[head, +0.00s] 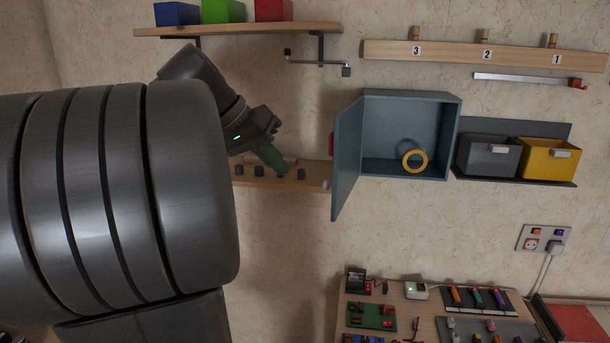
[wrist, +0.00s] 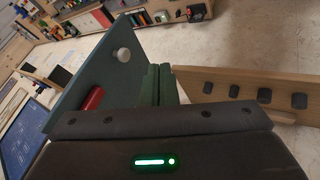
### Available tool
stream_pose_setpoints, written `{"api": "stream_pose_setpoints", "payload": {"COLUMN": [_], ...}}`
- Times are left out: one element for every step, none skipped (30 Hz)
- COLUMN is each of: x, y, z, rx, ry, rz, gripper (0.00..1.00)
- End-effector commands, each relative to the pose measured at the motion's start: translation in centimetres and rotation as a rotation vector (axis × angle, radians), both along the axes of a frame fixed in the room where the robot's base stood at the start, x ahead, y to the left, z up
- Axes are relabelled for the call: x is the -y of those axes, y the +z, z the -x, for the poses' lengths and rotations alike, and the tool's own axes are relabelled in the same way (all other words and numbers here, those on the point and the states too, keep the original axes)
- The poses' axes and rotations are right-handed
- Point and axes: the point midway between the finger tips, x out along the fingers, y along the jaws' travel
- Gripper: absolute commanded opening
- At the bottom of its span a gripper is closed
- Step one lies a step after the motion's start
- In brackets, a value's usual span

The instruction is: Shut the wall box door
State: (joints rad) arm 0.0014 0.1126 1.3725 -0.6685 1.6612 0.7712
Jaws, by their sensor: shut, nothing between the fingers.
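The wall box (head: 410,175) is blue-grey and hangs open on the wall, with a yellow ring (head: 415,160) inside. Its door (head: 347,160) is swung out on the left side, towards the camera. In the wrist view the door (wrist: 110,65) shows a round white knob (wrist: 124,55) and a red part (wrist: 93,99). My gripper (head: 280,167) is shut and empty, to the left of the door and in front of the wooden peg rail. Its green fingers (wrist: 159,86) point between the door and the rail in the wrist view. Contact with the door cannot be made out.
A wooden rail with dark pegs (head: 250,183) is on the wall left of the door. A shelf with coloured boxes (head: 240,29) and a crank (head: 318,63) are above. Grey (head: 488,157) and yellow bins (head: 550,159) hang right of the box. A cluttered workbench (head: 420,310) stands below.

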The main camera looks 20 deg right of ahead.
Motion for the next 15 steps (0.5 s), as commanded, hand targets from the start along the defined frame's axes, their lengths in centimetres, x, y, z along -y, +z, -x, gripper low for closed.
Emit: {"api": "stream_pose_setpoints", "payload": {"x": [0.8,1.2,1.8,2.1,2.5,3.0,3.4,3.7,4.1,4.3,4.6,4.8,5.0,5.1,5.2], "y": [-0.9,-1.4,-2.0,-2.6,-3.0,-2.9,-2.7,-2.6,-2.7,-2.7,-2.7,-2.7,-2.7,-2.7,-2.7], "z": [0.2,0.2,0.2,0.2,0.2,0.6,0.9,1.3,1.6,1.8,2.0,2.2,2.4,2.5,2.6], "rx": [-0.004,-0.004,-0.004,-0.004,-0.004,0.0,0.002,0.003,0.001,0.001,0.001,0.001,0.001,0.001,0.001], "ry": [-0.004,-0.004,-0.004,-0.003,-0.004,-0.005,-0.005,-0.006,-0.004,-0.003,-0.003,-0.003,-0.003,-0.003,-0.002], "rz": [0.0,0.0,0.0,0.0,0.0,0.0,0.0,0.0,0.0,0.0,0.0,0.0,0.0,-0.001,0.0], "gripper": [0.0,0.0,0.0,0.0,0.0,0.0,0.0,0.0,0.0,0.0,0.0,0.0,0.0,0.0,0.0]}}
